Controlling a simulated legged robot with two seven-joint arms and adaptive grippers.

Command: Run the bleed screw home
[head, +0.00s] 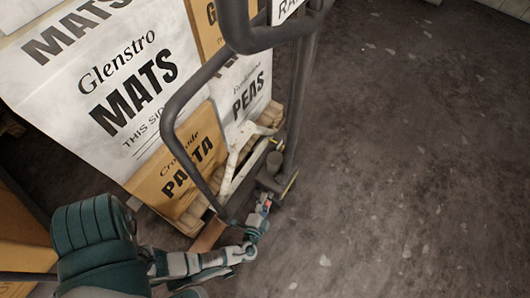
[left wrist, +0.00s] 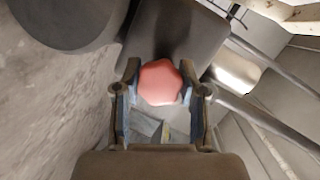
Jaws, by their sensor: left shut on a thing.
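The bleed screw shows as a red, lobed knob (left wrist: 160,83) in the left wrist view, at the upper middle between my fingertips. My left gripper (head: 264,205) is low beside the foot of the dark pallet truck (head: 275,180) in the head view. In the left wrist view the left gripper (left wrist: 159,88) is shut on the red knob, one finger on each side. The knob's shank and seat are hidden behind its head, so I cannot tell how deep it sits. My right gripper is not in view.
The truck's looped handle (head: 172,108) rises close above my left arm. A loaded pallet (head: 190,217) with white and brown cartons, a MATS carton (head: 110,85) and a PASTA carton (head: 183,170) among them, stands to the left. The dark floor (head: 420,180) at right is clear.

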